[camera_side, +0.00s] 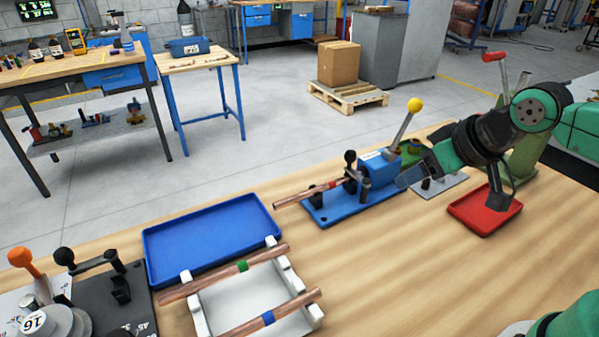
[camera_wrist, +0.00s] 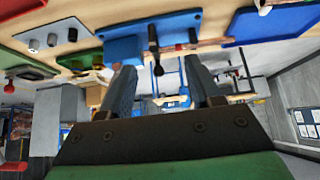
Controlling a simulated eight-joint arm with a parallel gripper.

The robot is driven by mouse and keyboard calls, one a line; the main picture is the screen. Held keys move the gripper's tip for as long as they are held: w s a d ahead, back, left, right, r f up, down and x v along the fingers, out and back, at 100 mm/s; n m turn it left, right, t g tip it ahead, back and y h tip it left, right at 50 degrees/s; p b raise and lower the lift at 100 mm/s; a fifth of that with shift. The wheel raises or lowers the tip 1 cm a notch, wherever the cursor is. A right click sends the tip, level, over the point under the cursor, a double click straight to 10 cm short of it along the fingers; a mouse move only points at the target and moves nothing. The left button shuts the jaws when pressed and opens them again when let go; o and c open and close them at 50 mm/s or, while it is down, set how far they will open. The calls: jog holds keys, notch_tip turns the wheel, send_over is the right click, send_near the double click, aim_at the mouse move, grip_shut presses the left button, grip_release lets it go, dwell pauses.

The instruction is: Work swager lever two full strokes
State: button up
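The blue swager (camera_side: 378,170) stands on a blue base plate (camera_side: 335,211) right of centre in the side view. Its lever with a yellow ball knob (camera_side: 414,105) leans up and to the right. A copper tube with a red band (camera_side: 300,196) lies in the swager's left side, by a black-knobbed clamp (camera_side: 350,160). In the wrist view the swager body (camera_wrist: 121,49) shows beyond the fingers; I cannot make out the yellow knob there. My gripper (camera_side: 403,181) is just right of the swager, below the knob and apart from it. Its fingers (camera_wrist: 160,68) are spread and empty.
A red tray (camera_side: 485,212) lies below my arm, and a grey plate with pegs (camera_side: 452,184) sits behind the gripper. Left are a blue tray (camera_side: 212,238), a white rack (camera_side: 250,292) with two banded tubes, and a bender (camera_side: 100,290). The bench front centre is clear.

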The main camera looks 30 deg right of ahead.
jog(key=shift+o, duration=0.3)
notch_tip(320, 180, up, 6)
jog(key=n+t+y, duration=0.3)
jog(key=t+y, duration=0.1)
jog(key=y, duration=0.5)
send_over(404, 128)
jog(key=s+a, duration=0.2)
jog(key=d+n+t, duration=0.1)
jog(key=d+t, duration=0.2)
jog(key=d, duration=0.3)
jog(key=w+a+f+y, duration=0.1)
jog(key=w+a+f, duration=0.1)
jog(key=w+f, duration=0.2)
jog(key=shift+a+f+n+t, duration=0.3)
jog(key=shift+f+t, duration=0.1)
jog(key=shift+f, duration=0.15)
grip_shut()
